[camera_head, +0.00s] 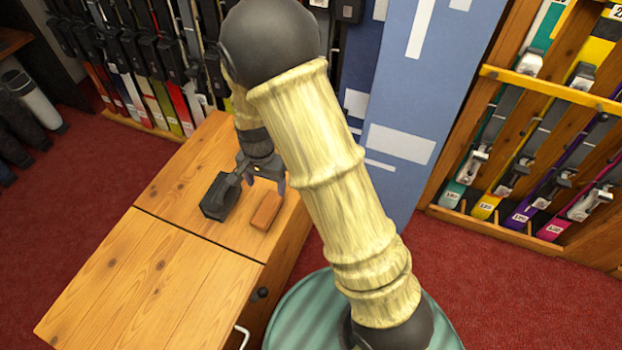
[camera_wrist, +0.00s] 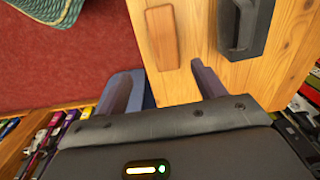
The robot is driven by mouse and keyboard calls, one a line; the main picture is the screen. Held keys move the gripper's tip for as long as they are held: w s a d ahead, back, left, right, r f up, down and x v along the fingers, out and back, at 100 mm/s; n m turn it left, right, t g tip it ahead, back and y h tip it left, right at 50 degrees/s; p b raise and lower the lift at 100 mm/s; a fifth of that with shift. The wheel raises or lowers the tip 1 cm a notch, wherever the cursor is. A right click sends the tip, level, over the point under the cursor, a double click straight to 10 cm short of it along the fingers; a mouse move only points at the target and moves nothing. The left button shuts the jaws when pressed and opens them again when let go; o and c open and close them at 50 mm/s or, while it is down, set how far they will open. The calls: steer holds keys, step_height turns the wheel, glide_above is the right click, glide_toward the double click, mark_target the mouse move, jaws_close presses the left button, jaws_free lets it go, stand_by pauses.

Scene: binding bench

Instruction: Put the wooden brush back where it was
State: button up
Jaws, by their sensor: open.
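The wooden brush, seen as a small orange-brown block (camera_head: 267,210), lies on the wooden bench top near its right edge. It also shows in the wrist view (camera_wrist: 163,38), just beyond my fingertips. My gripper (camera_head: 262,178) is open and empty, its two fingers apart, above the bench near the far end of the brush. The brush appears apart from the fingers. No bristles can be made out, as its underside is hidden.
A dark grey block with a handle (camera_head: 218,197) lies left of the brush, close to my gripper. The bench top (camera_head: 150,285) is bare towards the front. Racks of skis (camera_head: 165,95) stand behind, with another rack (camera_head: 545,150) at the right.

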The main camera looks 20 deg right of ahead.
steer(key=s+d+r+n+t, duration=0.2)
steer(key=s+d+r+n, duration=0.5)
steer(key=s+d+r, duration=0.5)
steer(key=shift+d, duration=0.3)
step_height(320, 180, up, 28)
steer(key=p, duration=2.8)
steer(key=shift+f, duration=0.1)
